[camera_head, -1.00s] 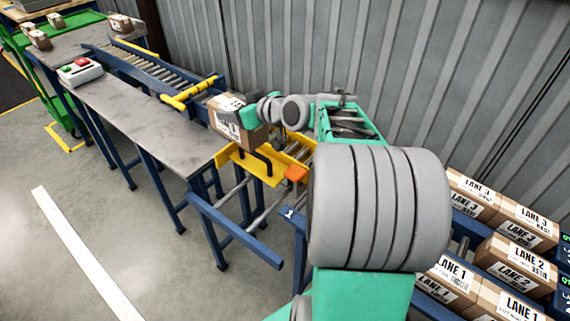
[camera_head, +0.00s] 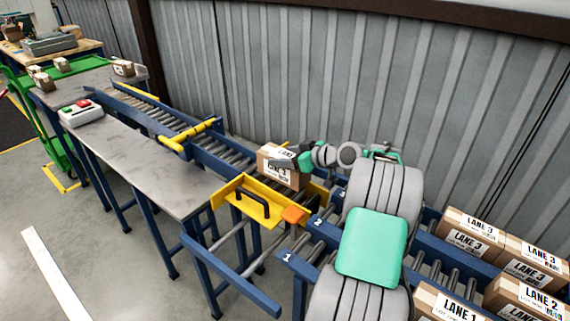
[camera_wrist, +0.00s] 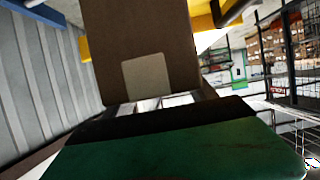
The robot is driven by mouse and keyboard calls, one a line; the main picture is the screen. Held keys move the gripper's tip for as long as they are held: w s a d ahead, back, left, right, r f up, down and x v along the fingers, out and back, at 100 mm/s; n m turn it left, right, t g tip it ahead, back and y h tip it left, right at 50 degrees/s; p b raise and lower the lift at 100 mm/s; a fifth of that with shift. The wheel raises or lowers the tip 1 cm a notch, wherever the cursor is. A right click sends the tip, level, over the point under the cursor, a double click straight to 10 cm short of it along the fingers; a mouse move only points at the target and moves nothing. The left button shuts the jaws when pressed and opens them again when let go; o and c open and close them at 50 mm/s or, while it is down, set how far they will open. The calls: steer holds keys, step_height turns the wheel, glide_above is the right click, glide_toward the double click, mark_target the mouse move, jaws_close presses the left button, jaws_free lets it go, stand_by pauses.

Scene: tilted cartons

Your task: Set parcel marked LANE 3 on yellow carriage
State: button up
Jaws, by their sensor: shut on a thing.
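A brown parcel (camera_head: 272,168) with a white label that seems to read LANE 3 is held by my gripper (camera_head: 288,160), which is shut on it. In the wrist view the parcel's brown face (camera_wrist: 140,45) stands just beyond my gripper (camera_wrist: 150,118). The yellow carriage (camera_head: 238,203) is a tray with a raised front plate, a dark handle and an orange block. The parcel is behind the front plate, over the carriage's back part. I cannot tell whether its underside touches the carriage.
A roller conveyor (camera_head: 150,115) with a yellow bar (camera_head: 190,133) runs up to the left. A grey table (camera_head: 130,145) bears a red-and-green button box (camera_head: 80,112). Numbered roller lanes and stacked cartons (camera_head: 500,255) are at right. A ribbed wall stands close behind.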

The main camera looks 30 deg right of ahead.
step_height(320, 180, down, 3)
steer(key=shift+r, duration=0.15)
steer(key=shift+a+f+b, duration=0.1)
steer(key=shift+f+b, duration=0.35)
steer(key=shift+b, duration=0.05)
steer(key=shift+f, duration=0.15)
steer(key=o, duration=1.8)
